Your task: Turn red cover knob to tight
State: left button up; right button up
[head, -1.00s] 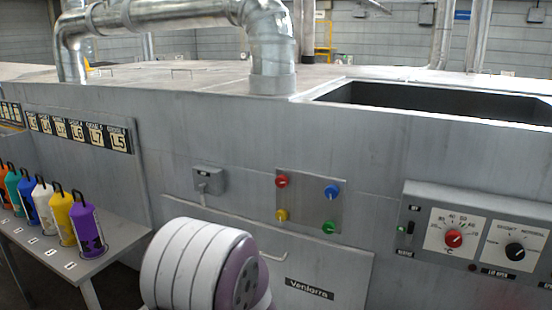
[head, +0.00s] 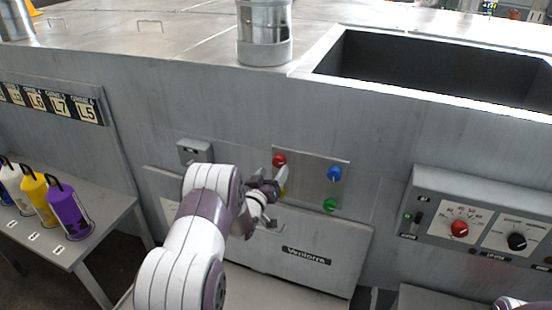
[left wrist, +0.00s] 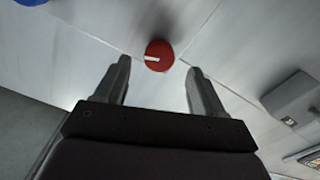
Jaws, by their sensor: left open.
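The red cover knob (head: 279,160) sits at the upper left of a small square panel (head: 312,180) on the machine's front. In the left wrist view the red knob (left wrist: 158,56) shows a white mark lying nearly level across its left half. My left gripper (head: 281,181) is open and points at the panel just below the red knob. In the left wrist view its two fingers (left wrist: 157,80) stand either side of the knob's line, with the knob a little beyond the tips. I see no contact. The yellow knob is mostly hidden behind the gripper.
A blue knob (head: 334,173) and a green knob (head: 329,204) share the panel. A control box (head: 488,225) with a red dial and a black dial is at the right. A small grey box (head: 195,151) is left of the panel. Bottles stand on a side table (head: 80,240).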

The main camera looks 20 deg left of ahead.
aim_at(278, 165)
pick_arm(q)
jog(key=w, duration=0.1)
jog(key=w+p, duration=0.1)
jog(key=w, duration=0.1)
jog(key=shift+w+a+f, duration=0.1)
jog(key=shift+w+a, duration=0.2)
jog(key=shift+a, duration=0.1)
jog(key=shift+w+d, duration=0.15)
jog(key=shift+w, duration=0.05)
jog(key=shift+s+d+r, duration=0.1)
jog(key=shift+d+r, duration=0.2)
jog(key=shift+d, duration=0.1)
jog(key=shift+a+f, duration=0.15)
jog(key=shift+a, duration=0.05)
jog(key=shift+c, duration=0.6)
jog(key=shift+w+a+f, duration=0.1)
jog(key=shift+w, duration=0.1)
jog(key=c, duration=0.9)
jog(key=shift+c, duration=0.2)
pick_arm(e)
jog(key=shift+r, duration=0.9)
